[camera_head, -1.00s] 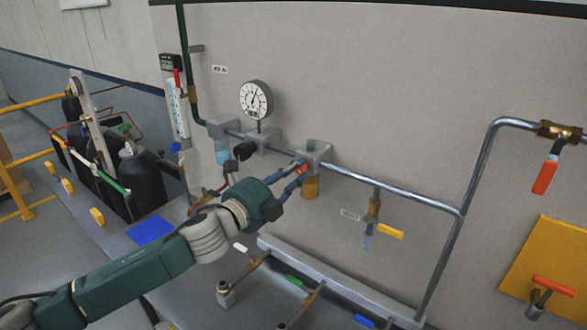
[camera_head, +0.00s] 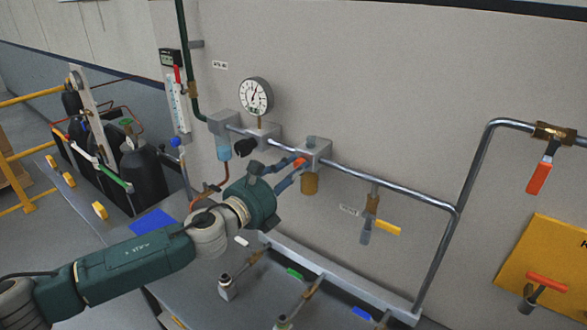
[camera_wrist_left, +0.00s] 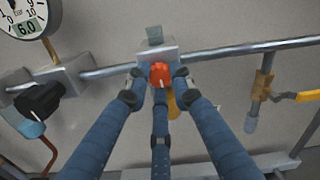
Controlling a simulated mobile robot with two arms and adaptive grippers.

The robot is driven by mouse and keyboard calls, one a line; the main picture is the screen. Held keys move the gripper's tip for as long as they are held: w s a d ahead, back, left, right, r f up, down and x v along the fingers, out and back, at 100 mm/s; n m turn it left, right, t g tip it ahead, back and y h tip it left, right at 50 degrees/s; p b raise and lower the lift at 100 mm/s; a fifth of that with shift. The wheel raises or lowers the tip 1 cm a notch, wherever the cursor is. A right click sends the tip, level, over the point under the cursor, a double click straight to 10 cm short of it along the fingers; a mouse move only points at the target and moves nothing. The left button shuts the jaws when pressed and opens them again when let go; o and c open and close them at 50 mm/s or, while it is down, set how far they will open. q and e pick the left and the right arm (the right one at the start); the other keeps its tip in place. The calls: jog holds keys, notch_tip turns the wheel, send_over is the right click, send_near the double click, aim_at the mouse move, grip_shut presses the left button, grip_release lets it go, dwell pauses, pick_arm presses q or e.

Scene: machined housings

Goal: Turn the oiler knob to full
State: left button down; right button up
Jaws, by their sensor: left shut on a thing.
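The oiler is a grey block (camera_head: 316,151) on the pipe with an amber bowl (camera_head: 310,185) under it. Its small orange-red knob (camera_head: 299,163) faces out from the block. In the left wrist view the knob (camera_wrist_left: 159,74) sits in the middle, with a pale mark low on its face. My left gripper (camera_head: 291,172) reaches the knob from the lower left, its blue fingers closed around it; the fingers also show in the left wrist view (camera_wrist_left: 158,84). The fingers partly hide the bowl in the wrist view. My right gripper is not in view.
A black knob (camera_head: 245,148) on the neighbouring block and a round gauge (camera_head: 256,96) are to the left. A yellow-handled valve (camera_head: 387,227) hangs to the right. A rail (camera_head: 335,278) runs below.

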pick_arm(q)
jog(key=shift+f+m, duration=0.2)
jog(key=shift+m, duration=0.3)
jog(key=shift+s+f, duration=0.1)
jog(key=c, duration=1.5)
grip_release()
jog(key=shift+c, duration=0.2)
jog(key=shift+a, duration=0.1)
jog(key=v, duration=1.1)
jog(key=shift+s+a, duration=0.15)
jog(key=shift+s, duration=0.2)
